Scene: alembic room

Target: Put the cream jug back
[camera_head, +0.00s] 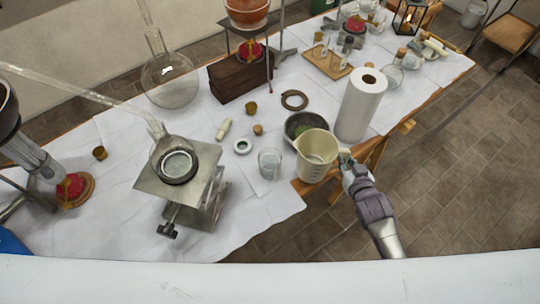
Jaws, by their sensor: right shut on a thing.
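The cream jug (316,157) is a beaker-like cream vessel with a spout and markings on its side. It is upright at the front edge of the table, in front of a dark bowl (297,121) that it partly hides. My right gripper (345,160) comes from the lower right and is shut on the jug at its right side, where the handle would be. The fingertips are small and partly hidden. I cannot tell whether the jug's base touches the table. My left gripper is not in view.
A paper towel roll (361,104) stands close behind the gripper. A glass beaker (269,163) is left of the jug, and a metal lab jack (182,187) with a flask stands farther left. The white-covered table (262,213) ends just in front of the jug.

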